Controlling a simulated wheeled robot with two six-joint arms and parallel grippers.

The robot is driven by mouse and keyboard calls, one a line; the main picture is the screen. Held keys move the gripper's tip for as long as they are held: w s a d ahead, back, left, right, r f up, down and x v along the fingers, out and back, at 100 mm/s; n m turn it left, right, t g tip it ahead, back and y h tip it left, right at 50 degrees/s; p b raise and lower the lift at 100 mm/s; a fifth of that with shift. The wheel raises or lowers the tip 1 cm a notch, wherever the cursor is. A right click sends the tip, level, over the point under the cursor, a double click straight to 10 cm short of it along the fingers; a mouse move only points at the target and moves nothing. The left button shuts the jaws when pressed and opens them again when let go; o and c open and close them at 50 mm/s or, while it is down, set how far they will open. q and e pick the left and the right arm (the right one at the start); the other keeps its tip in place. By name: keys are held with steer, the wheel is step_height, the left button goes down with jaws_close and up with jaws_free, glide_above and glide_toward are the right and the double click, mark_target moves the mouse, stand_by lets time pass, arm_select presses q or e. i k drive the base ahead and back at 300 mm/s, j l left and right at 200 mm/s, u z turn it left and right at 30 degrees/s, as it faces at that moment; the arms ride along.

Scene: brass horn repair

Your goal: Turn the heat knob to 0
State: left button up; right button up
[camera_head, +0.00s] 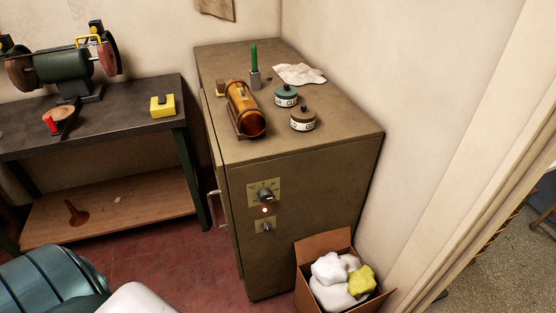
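A tall olive-brown metal cabinet (300,210) stands against the wall, with two control plates on its front face. The upper plate carries a dark knob (266,195) with a scale around it and a small "°C" mark; this looks like the heat knob. Its exact setting is too small to read. Just below it a small red light (265,210) glows. A smaller knob or switch (266,226) sits on the lower plate. Neither of my grippers is in view, and nothing touches the knobs.
An open cardboard box (323,245) with white and yellow rags stands at the cabinet's lower right. Two lidded tins (286,97) (303,120) and a brown cylinder (244,107) sit on top. A dark workbench (120,128) stands left.

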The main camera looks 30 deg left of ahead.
mark_target(265, 195)
steer(key=j+u, duration=0.15)
steer(key=j, duration=2.3)
